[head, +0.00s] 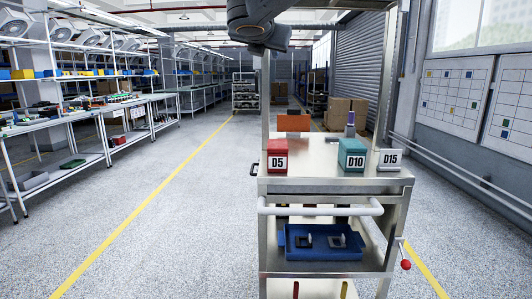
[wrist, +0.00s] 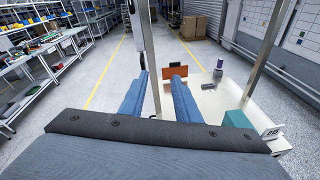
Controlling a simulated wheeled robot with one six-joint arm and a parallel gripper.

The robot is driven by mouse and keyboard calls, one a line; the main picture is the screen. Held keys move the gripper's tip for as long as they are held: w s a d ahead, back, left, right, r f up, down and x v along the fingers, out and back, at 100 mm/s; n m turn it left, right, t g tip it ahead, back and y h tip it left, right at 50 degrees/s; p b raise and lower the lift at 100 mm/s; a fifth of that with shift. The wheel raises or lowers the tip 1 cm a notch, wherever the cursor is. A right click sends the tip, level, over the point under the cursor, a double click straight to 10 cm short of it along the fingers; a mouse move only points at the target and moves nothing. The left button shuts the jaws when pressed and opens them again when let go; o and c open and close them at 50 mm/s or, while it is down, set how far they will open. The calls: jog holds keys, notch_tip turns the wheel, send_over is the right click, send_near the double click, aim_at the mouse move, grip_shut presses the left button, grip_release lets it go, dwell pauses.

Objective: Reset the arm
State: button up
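My gripper (wrist: 156,76) shows in the wrist view with its two blue fingers apart and nothing held between them. It is raised over the cart, with the cart's top beyond and below the fingertips. In the head view, a dark grey part of my arm (head: 260,25) hangs at the top edge; the gripper fingers are not visible there. The metal cart (head: 325,180) stands in front of me. On its top are a red D5 block (head: 278,157), a teal D10 block (head: 351,155) and a grey-white D15 block (head: 389,160).
An orange panel (head: 294,123) and a small purple-topped device (head: 350,124) stand at the cart's back. A blue tray (head: 322,254) with small parts is on the lower shelf. Upright posts rise from the cart. Workbenches (head: 70,120) line the left; the floor between is clear.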

jog(key=s+d+f+m+g+h+p, duration=0.1)
jog(key=s+d+f+m+g, duration=0.3)
jog(key=f, duration=0.5)
jog(key=s+d+f+m+g, duration=0.25)
jog(key=d+f+m, duration=0.3)
jog(key=f, duration=0.35)
jog(key=s+d+f+m+g+h+p, duration=0.15)
jog(key=s+d+f+m, duration=0.3)
jog(key=f, duration=0.55)
jog(key=s+d+f+m+g+y, duration=0.2)
jog(key=s+f+m+g, duration=0.2)
jog(key=s+f+m, duration=0.5)
jog(key=s+d+f+m+g+y+p, duration=0.1)
jog(key=s+d+f+m+g+y, duration=0.1)
jog(key=s+f+m, duration=0.7)
jog(key=s+d+g, duration=0.1)
jog(key=s+g, duration=0.1)
jog(key=s, duration=0.5)
jog(key=shift+s+d+f, duration=0.15)
jog(key=shift+s+f, duration=0.1)
jog(key=shift+s, duration=0.05)
